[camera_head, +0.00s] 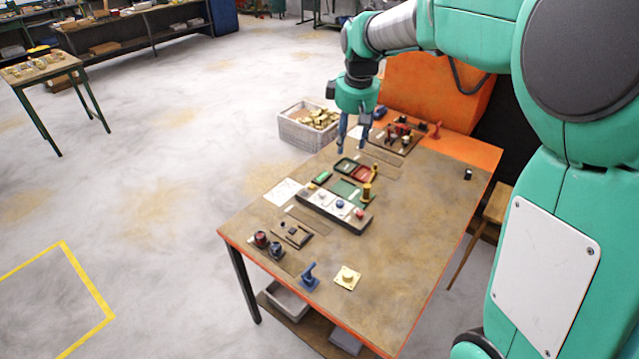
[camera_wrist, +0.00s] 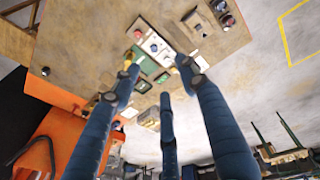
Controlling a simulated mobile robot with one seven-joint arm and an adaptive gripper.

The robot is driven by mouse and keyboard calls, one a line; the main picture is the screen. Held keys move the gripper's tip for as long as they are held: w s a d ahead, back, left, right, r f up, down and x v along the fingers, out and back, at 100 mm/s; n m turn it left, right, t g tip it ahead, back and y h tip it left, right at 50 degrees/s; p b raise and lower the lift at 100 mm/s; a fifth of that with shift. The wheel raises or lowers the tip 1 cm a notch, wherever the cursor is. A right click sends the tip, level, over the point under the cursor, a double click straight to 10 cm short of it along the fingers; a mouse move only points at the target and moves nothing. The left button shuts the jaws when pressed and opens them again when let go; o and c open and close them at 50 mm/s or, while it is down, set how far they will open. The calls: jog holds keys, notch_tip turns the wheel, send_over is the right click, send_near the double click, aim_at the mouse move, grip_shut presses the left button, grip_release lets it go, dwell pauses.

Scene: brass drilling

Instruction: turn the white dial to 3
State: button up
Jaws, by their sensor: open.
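A cream-white square plate with a round knob (camera_head: 347,277) lies on the near part of the table. My gripper (camera_head: 353,148) is open and empty, with blue fingers pointing down above the far left part of the table, well away from the knob. In the wrist view my gripper (camera_wrist: 160,72) shows spread fingers with nothing between them. I cannot make out the cream-white knob in that view.
The table (camera_head: 415,235) carries a panel with white plates and small knobs (camera_head: 335,207), green and red trays (camera_head: 358,171), a blue hook-like piece (camera_head: 309,278) and dark red-topped knobs (camera_head: 262,238). A grey crate (camera_head: 300,131) stands beyond the table. The table's right side is mostly clear.

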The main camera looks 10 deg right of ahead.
jog(key=w+a+f+n+g+p, duration=0.1)
jog(key=w+a+f+n+p, duration=0.15)
jog(key=w+f, duration=1)
jog(key=n+g+p, duration=0.1)
jog(key=n+p, duration=0.1)
jog(key=n, duration=0.2)
send_over(321, 193)
notch_tip(321, 193, down, 14)
jog(key=r, duration=0.1)
jog(key=shift+w+d+f, duration=0.1)
jog(key=shift+w+f, duration=0.05)
jog(key=shift+f, duration=0.1)
jog(key=shift+f, duration=0.15)
notch_tip(321, 193, down, 14)
jog(key=shift+r, duration=0.25)
grip_shut()
